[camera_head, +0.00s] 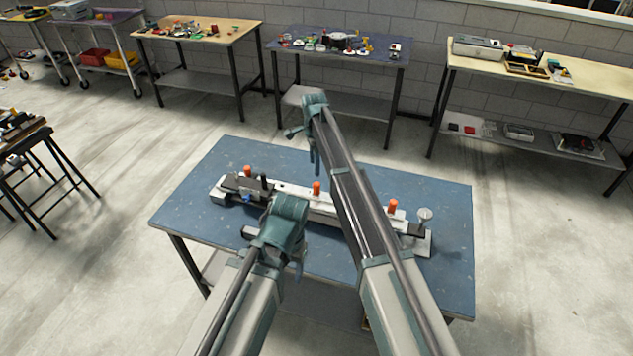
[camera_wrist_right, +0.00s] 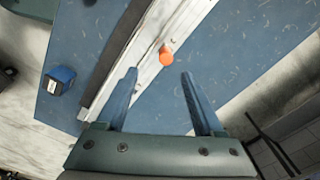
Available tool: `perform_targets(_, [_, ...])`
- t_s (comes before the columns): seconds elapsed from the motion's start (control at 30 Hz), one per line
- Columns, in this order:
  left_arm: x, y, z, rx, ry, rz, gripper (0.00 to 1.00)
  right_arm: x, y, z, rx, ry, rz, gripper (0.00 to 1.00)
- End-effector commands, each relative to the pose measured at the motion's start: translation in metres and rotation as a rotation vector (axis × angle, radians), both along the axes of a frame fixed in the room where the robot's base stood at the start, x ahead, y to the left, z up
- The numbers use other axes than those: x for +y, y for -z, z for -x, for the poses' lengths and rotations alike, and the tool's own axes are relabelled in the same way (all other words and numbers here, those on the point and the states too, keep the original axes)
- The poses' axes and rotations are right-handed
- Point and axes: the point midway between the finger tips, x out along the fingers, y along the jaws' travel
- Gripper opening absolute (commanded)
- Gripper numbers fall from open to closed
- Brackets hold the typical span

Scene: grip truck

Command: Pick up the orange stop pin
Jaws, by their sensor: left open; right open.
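Orange pins stand upright along a long pale fixture on a blue table: the left pin (camera_head: 248,171), the middle pin (camera_head: 317,188) and the right pin (camera_head: 393,206). One orange pin (camera_wrist_right: 166,55) shows in the right wrist view, just beyond my right gripper (camera_wrist_right: 159,74), which is open and empty. I cannot tell which pin that is. In the head view my right gripper (camera_head: 303,145) is over the table's back part, pointing down. My left gripper (camera_head: 280,254) is open in front of the fixture; its fingertips are partly hidden.
A blue block (camera_wrist_right: 60,76) shows in the right wrist view. The table's right side (camera_head: 455,240) is clear. Other benches stand along the wall.

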Motion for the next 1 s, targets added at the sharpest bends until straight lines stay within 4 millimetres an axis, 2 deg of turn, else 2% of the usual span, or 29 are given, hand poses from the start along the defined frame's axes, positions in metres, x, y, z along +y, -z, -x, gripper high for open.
perform_targets(0.03, [0.0, -0.006, 0.0, 0.0, 0.0, 0.0, 0.66, 0.0, -0.006, -0.013, -0.001, 0.038, -0.002, 0.69])
perform_targets(0.1, [0.0, -0.007, 0.0, 0.0, 0.0, 0.0, 0.66, -0.001, -0.007, -0.018, -0.002, 0.071, -0.004, 0.69])
perform_targets(0.37, [0.0, -0.001, 0.0, 0.0, 0.0, 0.0, 0.66, -0.001, -0.001, -0.018, -0.002, 0.086, -0.005, 0.69])
perform_targets(0.57, [0.0, 0.019, 0.0, 0.0, -0.001, 0.0, 0.66, -0.001, 0.019, -0.018, -0.002, 0.085, -0.005, 0.69])
perform_targets(1.0, [0.0, 0.078, 0.0, 0.0, -0.002, 0.0, 0.66, -0.002, 0.078, -0.017, -0.002, 0.084, -0.005, 0.69])
